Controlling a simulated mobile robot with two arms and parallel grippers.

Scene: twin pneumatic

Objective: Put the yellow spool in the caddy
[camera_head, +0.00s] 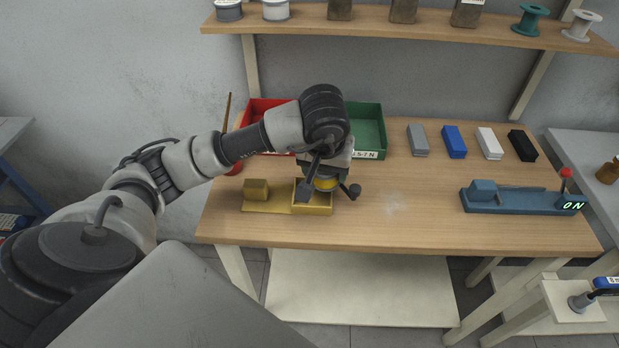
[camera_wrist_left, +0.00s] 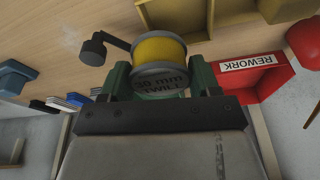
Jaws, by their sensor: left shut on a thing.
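The yellow spool (camera_wrist_left: 158,50) has pale grey flanges and a dark label ending in "mm TWILL". It is between the green fingers of my left gripper (camera_wrist_left: 160,82), which is shut on it. In the head view my left gripper (camera_head: 328,188) points down, and a bit of yellow spool (camera_head: 326,184) shows beneath it. The mustard-yellow caddy (camera_head: 313,209) is an open box joined to a flat plate with a block. The spool overlaps the box's right part in the head view; I cannot tell whether it is above or inside it. The right gripper is not visible.
A red REWORK bin (camera_wrist_left: 262,77) and a green bin (camera_head: 368,130) stand behind. Grey, blue, white and black blocks (camera_head: 490,143) lie at the back right. A blue device (camera_head: 525,199) reading ON stands at right. The table's middle front is clear.

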